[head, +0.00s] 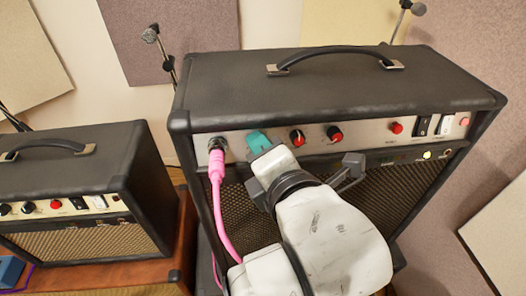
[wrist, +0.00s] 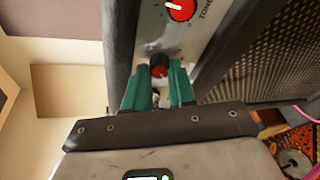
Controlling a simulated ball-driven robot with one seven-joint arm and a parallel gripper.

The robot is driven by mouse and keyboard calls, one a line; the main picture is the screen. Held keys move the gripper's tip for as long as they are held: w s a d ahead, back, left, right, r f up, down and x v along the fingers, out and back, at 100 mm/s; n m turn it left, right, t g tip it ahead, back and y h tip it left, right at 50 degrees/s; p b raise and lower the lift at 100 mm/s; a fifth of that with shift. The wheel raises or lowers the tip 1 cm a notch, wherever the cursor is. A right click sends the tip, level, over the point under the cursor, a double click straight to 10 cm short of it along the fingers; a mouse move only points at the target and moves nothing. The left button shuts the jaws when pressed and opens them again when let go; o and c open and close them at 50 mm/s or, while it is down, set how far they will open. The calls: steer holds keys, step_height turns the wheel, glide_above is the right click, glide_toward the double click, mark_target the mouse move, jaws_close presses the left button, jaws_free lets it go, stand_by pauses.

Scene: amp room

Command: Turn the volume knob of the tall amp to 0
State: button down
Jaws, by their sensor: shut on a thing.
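The tall amp (head: 340,90) is a black box with a silver control panel across its upper front. In the head view, teal-tipped fingers of my gripper (head: 258,143) reach the panel between the pink cable's plug and the red-capped knobs. In the wrist view, my gripper (wrist: 160,84) is shut on a small black knob with a red cap (wrist: 159,70). I take it as the volume knob; its label and pointer cannot be read. Another red-capped knob (wrist: 181,9) beside it is marked TONE. The gripped knob is hidden in the head view.
A pink cable (head: 217,205) hangs from the panel's left end, close to my gripper. Two red-capped knobs (head: 297,137) (head: 334,133) sit right of my gripper. A smaller amp (head: 85,185) stands at left on a wooden cabinet. Microphone stands rise behind.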

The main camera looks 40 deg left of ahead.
steer(key=shift+f+n, duration=0.1)
steer(key=shift+n, duration=0.2)
steer(key=c, duration=1)
jaws_free()
steer(key=shift+o, duration=0.3)
steer(key=shift+r, duration=0.35)
